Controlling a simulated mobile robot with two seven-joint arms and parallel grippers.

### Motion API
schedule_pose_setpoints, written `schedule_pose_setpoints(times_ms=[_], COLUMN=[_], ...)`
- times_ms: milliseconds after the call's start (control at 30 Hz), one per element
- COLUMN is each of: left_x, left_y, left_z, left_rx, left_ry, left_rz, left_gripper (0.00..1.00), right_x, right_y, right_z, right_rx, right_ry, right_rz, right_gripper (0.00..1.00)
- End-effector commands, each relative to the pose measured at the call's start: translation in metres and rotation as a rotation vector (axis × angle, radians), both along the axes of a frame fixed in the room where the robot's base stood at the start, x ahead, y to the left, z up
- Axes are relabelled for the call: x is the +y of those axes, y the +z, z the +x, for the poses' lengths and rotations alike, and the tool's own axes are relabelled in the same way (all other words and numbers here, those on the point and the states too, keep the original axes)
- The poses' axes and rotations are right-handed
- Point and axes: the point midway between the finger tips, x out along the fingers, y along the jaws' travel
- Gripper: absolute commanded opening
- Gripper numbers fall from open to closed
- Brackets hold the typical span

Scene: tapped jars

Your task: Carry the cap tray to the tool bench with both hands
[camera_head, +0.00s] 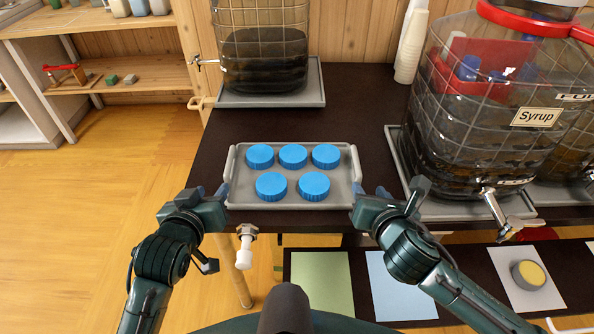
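The cap tray (342,185) is a grey rectangular tray with raised side handles. It lies flat near the front edge of the dark table and holds several blue caps (293,155). My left gripper (210,189) is at the tray's front left corner, its two fingertips apart with nothing seen between them. My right gripper (370,189) is at the front right corner, its fingertips also apart and empty. Whether either touches the tray is unclear. I cannot tell whether the tool bench is in view.
The dark table (350,105) carries a tapped jar (262,60) behind the tray and a large Syrup jar (470,130) at right, its tap (495,205) jutting forward. White cups (411,45) stand at the back. Wooden shelves (150,75) stand upper left; the floor (90,215) at left is clear.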

Motion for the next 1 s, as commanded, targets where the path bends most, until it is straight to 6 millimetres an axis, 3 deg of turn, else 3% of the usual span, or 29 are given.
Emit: schedule_pose_setpoints(times_ms=[567, 1000], left_x=[0.0, -0.008], left_y=[-0.001, -0.03], left_z=[0.008, 0.081], left_rx=[-0.003, -0.004], left_ry=[0.005, 0.005], left_rz=[-0.004, -0.003], left_gripper=[0.39, 0.39], right_x=[-0.002, 0.002], right_y=[-0.001, -0.029], right_z=[0.009, 0.081], right_rx=[-0.011, -0.011], right_ry=[0.008, 0.007], right_rz=[-0.045, -0.043], right_gripper=[0.39, 0.39])
